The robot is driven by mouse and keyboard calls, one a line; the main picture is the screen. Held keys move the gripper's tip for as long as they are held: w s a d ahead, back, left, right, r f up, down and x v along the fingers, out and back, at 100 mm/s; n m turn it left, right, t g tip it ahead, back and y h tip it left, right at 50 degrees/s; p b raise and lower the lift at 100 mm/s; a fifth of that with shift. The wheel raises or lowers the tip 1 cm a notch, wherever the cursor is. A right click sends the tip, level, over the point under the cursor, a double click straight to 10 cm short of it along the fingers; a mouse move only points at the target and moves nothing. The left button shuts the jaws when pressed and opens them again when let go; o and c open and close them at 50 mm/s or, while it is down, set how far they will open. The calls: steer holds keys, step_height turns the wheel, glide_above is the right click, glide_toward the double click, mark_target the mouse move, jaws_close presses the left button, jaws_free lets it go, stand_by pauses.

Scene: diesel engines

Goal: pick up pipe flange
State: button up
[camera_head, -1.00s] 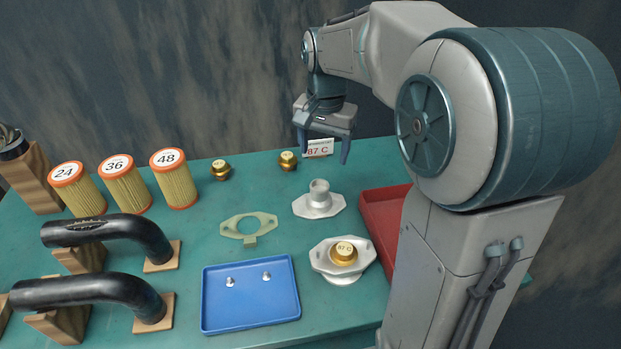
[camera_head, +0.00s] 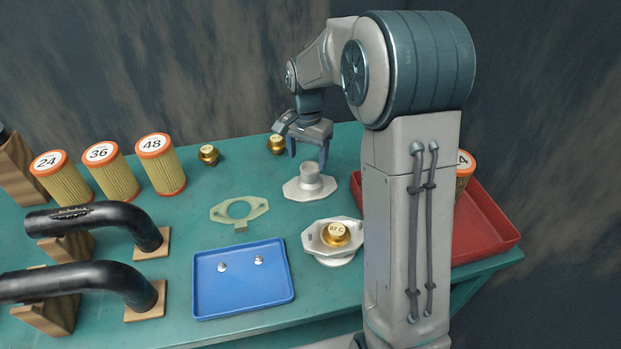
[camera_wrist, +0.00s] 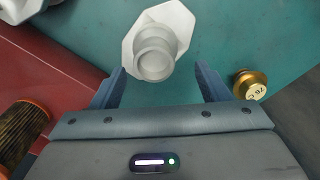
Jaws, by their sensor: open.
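The pipe flange (camera_head: 309,184) is a light grey plate with a round upright neck, lying on the green table. In the wrist view the flange (camera_wrist: 156,48) shows its open neck at the top middle, just beyond the fingertips. My gripper (camera_head: 309,160) is open and empty, above and a little behind the flange's neck. In the wrist view my gripper (camera_wrist: 161,80) has a finger on each side of the neck's near end, apart from it. A second grey housing (camera_head: 333,254) in front holds a brass thermostat (camera_head: 336,233) marked 87 C.
A red tray (camera_head: 487,225) with an orange filter (camera_head: 463,170) is at the right. Brass thermostats (camera_head: 277,144) stand at the back. A flat gasket (camera_head: 222,212), a blue tray (camera_head: 244,308) with two bolts, filters (camera_head: 111,172) and black hoses (camera_head: 100,217) are left.

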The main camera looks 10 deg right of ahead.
mark_target(310, 167)
steer(key=f, duration=0.5)
steer(key=shift+s+d+p, duration=0.2)
steer(key=shift+d+p, duration=0.05)
steer(key=shift+p, duration=0.05)
jaws_close()
steer(key=shift+r, duration=0.1)
